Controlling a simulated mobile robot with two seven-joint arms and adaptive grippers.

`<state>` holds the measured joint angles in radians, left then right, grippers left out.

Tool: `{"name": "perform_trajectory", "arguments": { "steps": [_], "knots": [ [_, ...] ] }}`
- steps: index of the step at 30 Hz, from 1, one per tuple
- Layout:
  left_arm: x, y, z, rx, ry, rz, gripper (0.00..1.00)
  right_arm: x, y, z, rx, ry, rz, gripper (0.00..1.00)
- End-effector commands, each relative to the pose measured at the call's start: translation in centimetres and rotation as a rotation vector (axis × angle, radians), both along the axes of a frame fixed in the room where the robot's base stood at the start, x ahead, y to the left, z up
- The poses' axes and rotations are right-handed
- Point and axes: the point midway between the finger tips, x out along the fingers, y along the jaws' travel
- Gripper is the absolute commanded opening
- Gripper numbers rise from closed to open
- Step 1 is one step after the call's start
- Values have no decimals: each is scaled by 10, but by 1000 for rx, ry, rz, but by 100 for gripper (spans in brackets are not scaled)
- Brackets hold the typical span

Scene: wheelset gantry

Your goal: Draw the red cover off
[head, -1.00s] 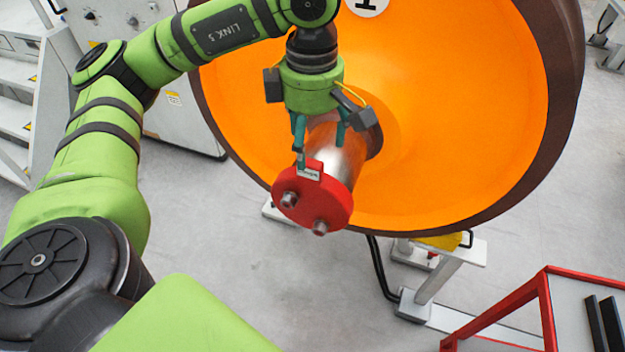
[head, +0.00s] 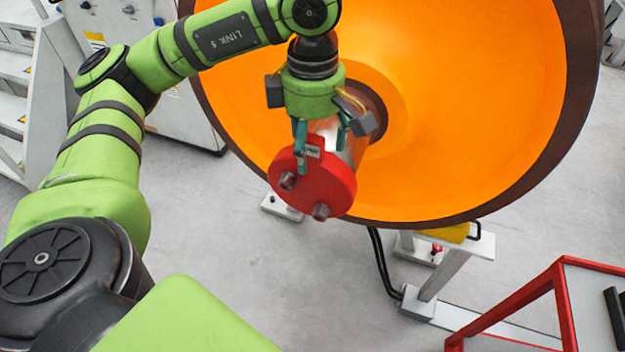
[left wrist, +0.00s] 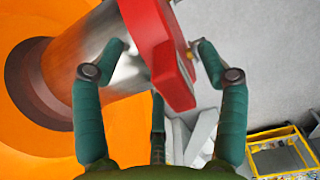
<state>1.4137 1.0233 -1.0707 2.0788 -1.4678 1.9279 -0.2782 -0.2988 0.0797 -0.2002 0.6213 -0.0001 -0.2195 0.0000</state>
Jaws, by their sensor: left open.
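The red cover (head: 318,185) is a thick round disc with two grey bolt-like studs and a small labelled tab on top. It sits at the near end of the silver axle (head: 352,152), in front of the orange wheel (head: 470,110). My left gripper (head: 321,157) is open above and around the cover's upper edge. In the left wrist view the red cover (left wrist: 165,60) lies between the parted fingers. One fingertip is by the silver axle (left wrist: 105,65), the other by the cover's outer side. I cannot tell whether either touches. My right gripper is out of view.
A red-framed cart (head: 560,300) stands at the lower right. A grey stand (head: 445,275) with a yellow part and dark cables is below the wheel. A grey cabinet (head: 180,125) and steps are at the left. The floor below the cover is clear.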

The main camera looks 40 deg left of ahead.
Motion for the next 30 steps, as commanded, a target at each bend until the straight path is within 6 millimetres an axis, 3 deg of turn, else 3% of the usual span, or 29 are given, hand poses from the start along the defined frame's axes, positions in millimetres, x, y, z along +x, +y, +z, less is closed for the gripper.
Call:
{"name": "perform_trajectory", "arguments": {
  "steps": [1,5,6,14,30],
  "knots": [
    [0,0,0,0,0,0,66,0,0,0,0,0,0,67],
    [0,0,0,0,0,0,14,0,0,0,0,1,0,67],
    [0,0,0,0,1,0,9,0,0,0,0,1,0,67],
    [-4,-1,0,0,1,-2,9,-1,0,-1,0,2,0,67],
    [-35,-9,0,-1,2,-3,9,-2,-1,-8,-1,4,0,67]
  ]
}}
